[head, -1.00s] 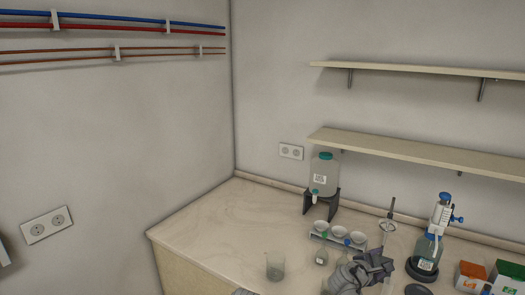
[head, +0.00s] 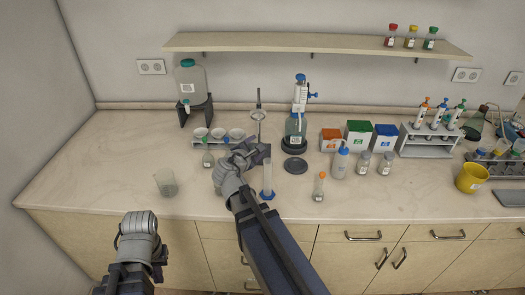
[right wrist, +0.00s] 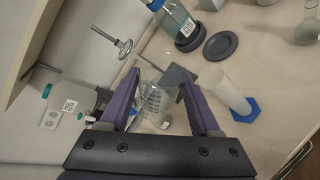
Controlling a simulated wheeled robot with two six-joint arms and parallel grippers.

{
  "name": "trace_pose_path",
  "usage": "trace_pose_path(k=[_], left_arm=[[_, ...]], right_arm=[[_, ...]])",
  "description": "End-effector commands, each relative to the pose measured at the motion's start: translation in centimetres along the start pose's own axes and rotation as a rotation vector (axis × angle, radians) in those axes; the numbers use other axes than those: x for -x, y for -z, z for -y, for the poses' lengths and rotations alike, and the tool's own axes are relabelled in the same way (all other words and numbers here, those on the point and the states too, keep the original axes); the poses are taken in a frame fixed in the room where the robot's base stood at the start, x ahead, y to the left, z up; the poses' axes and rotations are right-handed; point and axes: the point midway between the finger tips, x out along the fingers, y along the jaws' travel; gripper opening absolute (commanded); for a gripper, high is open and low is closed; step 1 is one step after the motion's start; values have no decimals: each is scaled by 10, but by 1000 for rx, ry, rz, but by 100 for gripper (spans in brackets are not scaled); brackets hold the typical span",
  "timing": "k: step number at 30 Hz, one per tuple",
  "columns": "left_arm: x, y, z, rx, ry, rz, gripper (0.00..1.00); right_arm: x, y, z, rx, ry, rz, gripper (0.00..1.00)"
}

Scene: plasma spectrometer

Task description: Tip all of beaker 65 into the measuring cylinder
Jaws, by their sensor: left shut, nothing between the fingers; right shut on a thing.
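My right gripper (right wrist: 160,80) is shut on a clear beaker (right wrist: 154,98) with graduation marks; no number is readable on it. In the head view my right gripper (head: 248,158) is above the counter and largely hides this beaker. The measuring cylinder (head: 267,178), pale with a blue foot, stands upright just right of that gripper. It also shows in the right wrist view (right wrist: 230,90), right of the fingers and apart from the beaker. Another glass beaker (head: 166,183) stands on the counter at left. My left gripper (head: 140,240) is shut and empty, low in front of the counter.
An orange-capped bottle (head: 319,187) stands right of the cylinder. The left counter is mostly clear.

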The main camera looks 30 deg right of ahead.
Motion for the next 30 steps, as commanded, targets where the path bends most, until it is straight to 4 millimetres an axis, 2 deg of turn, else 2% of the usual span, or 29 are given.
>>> trace_pose_path(k=[5,10,18,24,30], left_arm=[[7,0,1,0,0,0,0],[19,-1,2,-1,0,0,0],[32,-2,3,-1,0,0,0],[34,-2,3,-1,0,0,0],[34,-2,3,-1,0,0,0]], right_arm=[[-12,6,-15,95,55,39,0],[-27,15,-38,308,191,114,0],[-31,27,-64,598,406,183,0],[-28,30,-70,689,483,195,0],[-26,29,-68,697,493,196,0]])
